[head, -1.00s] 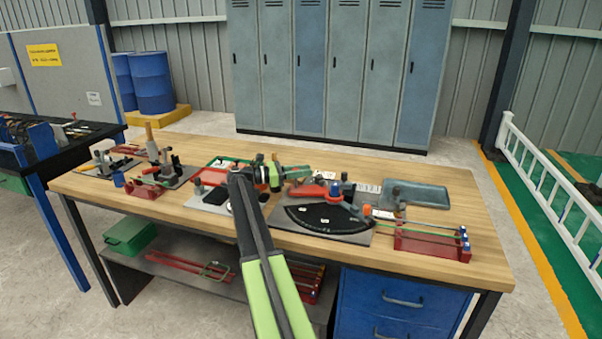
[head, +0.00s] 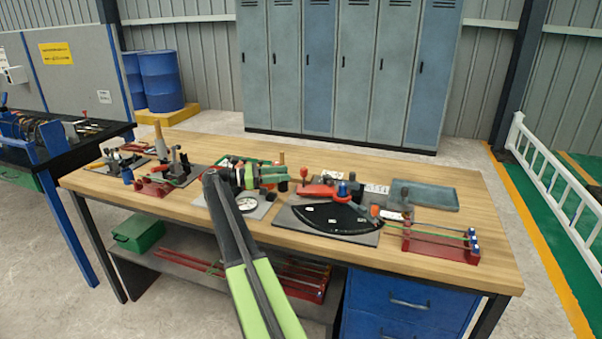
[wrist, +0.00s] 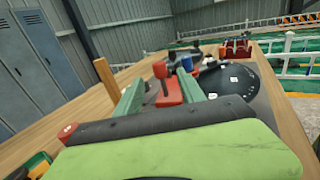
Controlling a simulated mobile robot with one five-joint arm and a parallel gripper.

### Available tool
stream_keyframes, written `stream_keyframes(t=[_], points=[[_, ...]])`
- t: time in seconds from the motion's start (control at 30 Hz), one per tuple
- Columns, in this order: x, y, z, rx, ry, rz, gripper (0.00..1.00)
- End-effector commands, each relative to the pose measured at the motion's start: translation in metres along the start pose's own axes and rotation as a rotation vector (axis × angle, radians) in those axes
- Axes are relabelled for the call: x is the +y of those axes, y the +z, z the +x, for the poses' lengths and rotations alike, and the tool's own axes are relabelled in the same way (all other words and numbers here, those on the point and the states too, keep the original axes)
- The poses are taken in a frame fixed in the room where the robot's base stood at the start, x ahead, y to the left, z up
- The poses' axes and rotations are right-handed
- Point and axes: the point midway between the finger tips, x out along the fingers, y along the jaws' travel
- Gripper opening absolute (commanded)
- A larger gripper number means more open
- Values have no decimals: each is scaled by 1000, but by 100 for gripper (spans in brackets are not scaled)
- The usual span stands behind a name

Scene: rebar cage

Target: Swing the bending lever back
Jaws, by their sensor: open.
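The bending station is a grey plate with a black fan-shaped dial (head: 335,217) at the bench's right-centre, also in the wrist view (wrist: 228,82). A red lever arm (head: 316,191) lies at its back left, with an upright red knob (head: 304,172) and a blue pivot cap (head: 342,188). My gripper (head: 284,174) is open, just left of the lever in the head view. In the wrist view, the red lever body (wrist: 167,92) and red knob (wrist: 159,69) appear between my green fingers (wrist: 163,86), beyond them. I see no clear contact.
A red rack with green rods (head: 440,243) stands right of the dial. A grey tray (head: 430,195) lies behind it. A round gauge (head: 246,203) sits below my arm. A wooden peg (wrist: 106,78) stands left of my fingers. Clamps and vises (head: 165,175) fill the bench's left.

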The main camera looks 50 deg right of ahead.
Motion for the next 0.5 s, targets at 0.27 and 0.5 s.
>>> stream_keyframes(t=[0.27, 0.5], points=[[0, 0, -51, 0, 0, 0, 46], [-1, 0, -57, 0, -2, 0, 46]])
